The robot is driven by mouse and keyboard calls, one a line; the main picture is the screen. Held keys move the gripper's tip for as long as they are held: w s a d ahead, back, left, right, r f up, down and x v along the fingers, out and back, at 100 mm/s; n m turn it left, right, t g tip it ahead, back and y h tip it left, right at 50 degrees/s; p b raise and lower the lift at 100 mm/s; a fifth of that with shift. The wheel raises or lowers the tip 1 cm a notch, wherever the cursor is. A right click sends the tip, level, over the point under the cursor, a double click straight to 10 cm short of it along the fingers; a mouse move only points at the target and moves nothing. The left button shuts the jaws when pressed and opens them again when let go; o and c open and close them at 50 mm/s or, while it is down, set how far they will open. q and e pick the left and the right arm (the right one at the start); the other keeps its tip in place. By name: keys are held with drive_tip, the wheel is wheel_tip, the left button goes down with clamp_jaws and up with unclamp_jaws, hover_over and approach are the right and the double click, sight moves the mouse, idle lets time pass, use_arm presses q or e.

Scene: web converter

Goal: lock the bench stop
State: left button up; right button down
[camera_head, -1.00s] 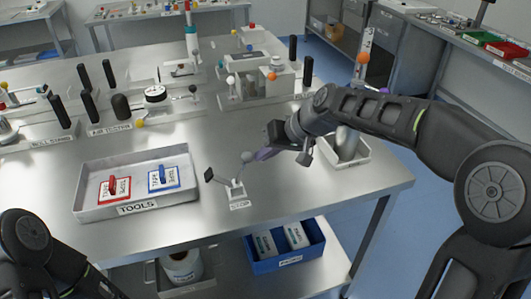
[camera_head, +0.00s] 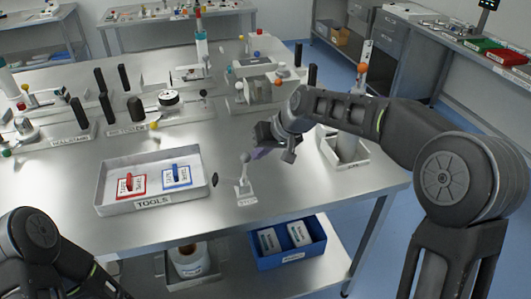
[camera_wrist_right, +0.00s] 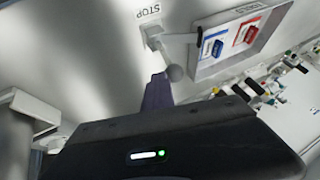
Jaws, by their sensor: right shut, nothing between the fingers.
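The bench stop (camera_head: 244,190), a small white fitting labelled STOP, stands near the table's front edge. Its lever with a grey ball knob (camera_head: 246,158) rises nearly upright. A dark flat pad (camera_head: 214,180) shows at its left, seen almost edge-on. The right wrist view shows the stop's base (camera_wrist_right: 153,34) and the grey ball (camera_wrist_right: 175,73). My right gripper (camera_head: 261,152), with purple fingers, is shut and empty just right of the ball. In the wrist view its fingertips (camera_wrist_right: 158,80) lie beside the ball; I cannot tell if they touch. My left gripper is out of view.
A grey tools tray (camera_head: 150,207) with red and blue tags lies left of the stop. A white open bin (camera_head: 345,155) stands right, behind my right arm. Several fixtures fill the back. A blue bin (camera_head: 290,260) sits on the lower shelf.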

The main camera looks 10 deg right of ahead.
drive_tip(key=a+b, duration=0.1)
drive_tip(key=a, duration=0.6)
drive_tip(key=shift+s+r, duration=0.3)
drive_tip(key=shift+s+a, duration=0.1)
drive_tip(key=shift+a, duration=0.1)
